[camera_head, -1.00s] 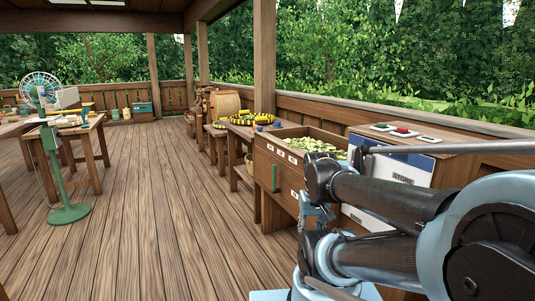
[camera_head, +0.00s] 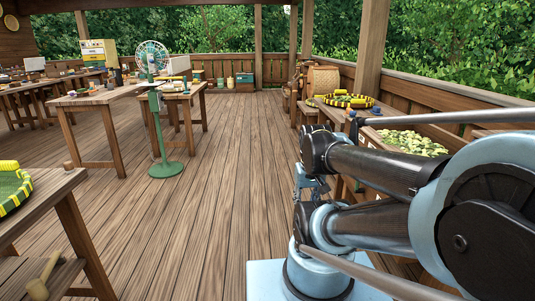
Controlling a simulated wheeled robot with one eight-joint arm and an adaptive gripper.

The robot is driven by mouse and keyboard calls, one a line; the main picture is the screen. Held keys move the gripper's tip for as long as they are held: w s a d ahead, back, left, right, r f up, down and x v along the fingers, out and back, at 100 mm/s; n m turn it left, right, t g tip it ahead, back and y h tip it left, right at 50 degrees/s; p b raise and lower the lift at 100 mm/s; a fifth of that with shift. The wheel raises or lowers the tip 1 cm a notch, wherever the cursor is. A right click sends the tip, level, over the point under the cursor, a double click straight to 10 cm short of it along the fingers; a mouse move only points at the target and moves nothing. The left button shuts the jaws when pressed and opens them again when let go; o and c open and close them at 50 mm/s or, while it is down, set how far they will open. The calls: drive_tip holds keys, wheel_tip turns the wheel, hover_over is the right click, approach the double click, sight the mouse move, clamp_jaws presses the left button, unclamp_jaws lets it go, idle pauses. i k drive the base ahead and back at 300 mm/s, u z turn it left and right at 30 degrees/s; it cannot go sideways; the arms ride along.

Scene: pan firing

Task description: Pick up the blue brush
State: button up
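I cannot make out a blue brush for certain in this view; small items on the distant tables are too small to tell. My arm fills the lower right, folded, with its dark and pale-blue links in front of the right-hand benches. Small jointed parts at the arm's left side, which may be my gripper (camera_head: 308,183), show only partly, and I cannot tell whether they are open or shut. Nothing is clearly seen held there.
A green fan (camera_head: 153,60) stands beside wooden tables (camera_head: 95,98) at the centre left. A yellow-black rimmed tub (camera_head: 347,101) sits on the right bench. A nearer table (camera_head: 40,205) with a mallet (camera_head: 41,277) stands at the lower left. The plank floor between is clear.

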sight(376, 112)
drive_tip(key=u, duration=0.45)
drive_tip(key=i, duration=2.25)
drive_tip(key=z, duration=0.5)
drive_tip(key=i, duration=1)
drive_tip(key=z, duration=1)
drive_tip(key=i, duration=0.6)
drive_tip(key=z, duration=0.35)
